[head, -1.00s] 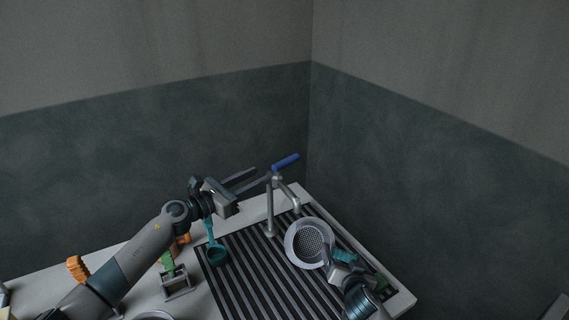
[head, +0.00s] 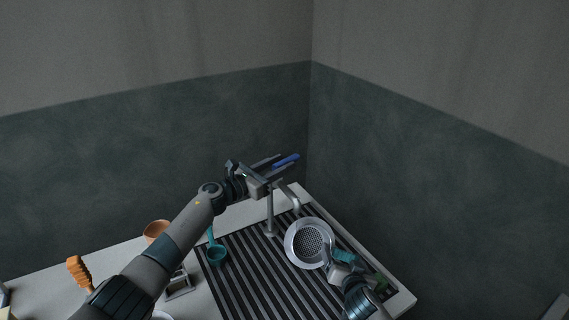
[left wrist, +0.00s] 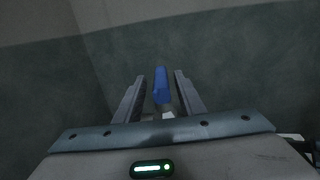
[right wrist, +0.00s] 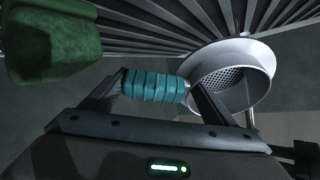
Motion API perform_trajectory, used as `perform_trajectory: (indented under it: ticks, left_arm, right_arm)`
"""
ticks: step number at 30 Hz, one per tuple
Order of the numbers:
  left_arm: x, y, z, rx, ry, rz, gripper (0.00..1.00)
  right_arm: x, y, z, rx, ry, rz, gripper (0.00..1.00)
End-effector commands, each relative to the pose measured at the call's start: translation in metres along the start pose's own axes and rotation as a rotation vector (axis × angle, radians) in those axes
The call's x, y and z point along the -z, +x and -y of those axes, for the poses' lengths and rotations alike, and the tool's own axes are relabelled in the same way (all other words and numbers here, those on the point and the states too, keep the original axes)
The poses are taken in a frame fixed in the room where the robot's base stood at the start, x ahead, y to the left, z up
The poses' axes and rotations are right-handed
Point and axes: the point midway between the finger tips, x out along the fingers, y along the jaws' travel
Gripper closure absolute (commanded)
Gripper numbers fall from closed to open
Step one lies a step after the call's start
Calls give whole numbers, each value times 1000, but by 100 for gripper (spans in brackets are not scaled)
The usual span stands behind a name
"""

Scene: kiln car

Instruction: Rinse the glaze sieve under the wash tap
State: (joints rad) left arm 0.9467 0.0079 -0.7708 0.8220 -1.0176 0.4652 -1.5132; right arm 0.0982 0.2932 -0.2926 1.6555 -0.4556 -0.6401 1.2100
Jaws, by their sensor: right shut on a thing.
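The round metal sieve (head: 310,238) is held above the slatted drain grate (head: 243,275), its mesh facing up, just right of the wash tap (head: 270,215). My right gripper (head: 343,262) is shut on its teal handle, clear in the right wrist view (right wrist: 155,86). The tap's blue lever (head: 288,159) sticks out at the top. My left gripper (head: 284,164) is open at the lever; in the left wrist view the blue lever (left wrist: 161,88) lies between the spread fingers, with gaps on both sides. No water shows from the spout (head: 291,198).
A teal ladle (head: 216,253) lies at the grate's left edge. A brown bowl (head: 157,230), an orange-handled tool (head: 79,270) and a grey metal stand (head: 178,284) are on the left counter, partly behind my left arm. A green block (right wrist: 50,45) is near my right gripper.

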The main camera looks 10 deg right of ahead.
Motion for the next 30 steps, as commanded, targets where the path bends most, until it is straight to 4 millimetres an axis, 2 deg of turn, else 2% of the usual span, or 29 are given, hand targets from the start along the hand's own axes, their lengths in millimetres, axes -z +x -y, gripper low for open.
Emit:
perform_trajectory:
  ticks: [9, 20, 24, 25, 30]
  left_arm:
    - [0, 17, 2, 1, -1, 0, 64]
    - [0, 18, 2, 2, -1, 0, 64]
    - [0, 18, 2, 1, -1, 0, 95]
    - [0, 18, 1, 1, 0, 0, 100]
    - [0, 18, 1, 2, -1, 0, 100]
  right_arm:
    - [2, 0, 1, 2, 1, -3, 76]
    - [2, 0, 1, 2, 1, -3, 76]
    - [2, 0, 1, 2, 1, -3, 76]
    - [2, 0, 1, 2, 1, -3, 76]
    - [2, 0, 1, 2, 1, -3, 76]
